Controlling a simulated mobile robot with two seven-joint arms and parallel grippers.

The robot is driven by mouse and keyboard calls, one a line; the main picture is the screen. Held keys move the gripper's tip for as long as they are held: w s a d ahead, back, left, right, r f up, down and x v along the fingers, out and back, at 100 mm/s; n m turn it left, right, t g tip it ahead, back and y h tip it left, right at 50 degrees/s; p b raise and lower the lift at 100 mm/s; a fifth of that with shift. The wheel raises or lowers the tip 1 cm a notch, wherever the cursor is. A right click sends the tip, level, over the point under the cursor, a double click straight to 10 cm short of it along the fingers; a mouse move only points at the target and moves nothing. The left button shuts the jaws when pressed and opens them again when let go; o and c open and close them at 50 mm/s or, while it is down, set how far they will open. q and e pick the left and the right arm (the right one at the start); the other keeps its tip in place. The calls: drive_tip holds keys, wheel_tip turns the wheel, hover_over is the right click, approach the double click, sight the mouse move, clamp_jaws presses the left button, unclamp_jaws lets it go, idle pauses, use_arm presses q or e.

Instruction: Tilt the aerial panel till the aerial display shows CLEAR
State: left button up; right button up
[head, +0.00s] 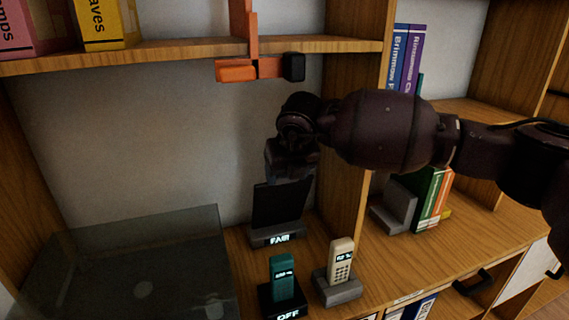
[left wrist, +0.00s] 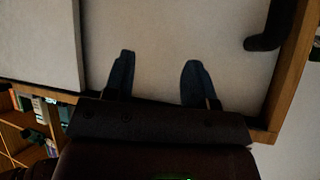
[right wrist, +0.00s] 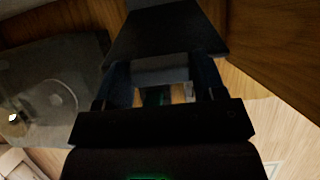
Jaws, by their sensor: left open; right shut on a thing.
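The aerial panel (head: 279,204) is a dark flat plate standing tilted on a grey base on the shelf. The aerial display (head: 279,239) on the front of that base reads FAIR. My right gripper (head: 288,172) comes down from above and is shut on the panel's upper part; its fingers hide that edge. In the right wrist view the dark panel (right wrist: 168,35) lies between and beyond the fingertips. My left gripper is outside the head view; in the left wrist view its two fingers (left wrist: 156,72) are apart and empty in front of a pale surface.
A teal handset (head: 282,278) on a dark base showing OFF and a cream handset (head: 341,262) on a grey base stand close in front. A glass-like box (head: 130,265) is at left. An orange bracket (head: 240,70) hangs above. An upright divider (head: 350,150) stands right.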

drive_tip(key=s, duration=0.1)
drive_tip(key=s+f+p, duration=0.1)
drive_tip(key=s+d+p, duration=0.1)
drive_tip(key=shift+f, duration=0.4)
drive_tip(key=o, duration=1.3)
drive_tip(key=shift+s+r, duration=0.2)
drive_tip(key=shift+r, duration=0.5)
drive_tip(key=s+d+r, duration=0.1)
drive_tip(key=s, duration=0.3)
drive_tip(key=s+d+r+p, duration=0.1)
drive_tip(key=s+d, duration=0.1)
drive_tip(key=s, duration=0.3)
drive_tip(key=s+d+r+p, duration=0.1)
drive_tip(key=s, duration=0.3)
drive_tip(key=shift+s+d+r, duration=0.1)
drive_tip(key=shift+s+d, duration=0.05)
drive_tip(key=shift+d, duration=0.1)
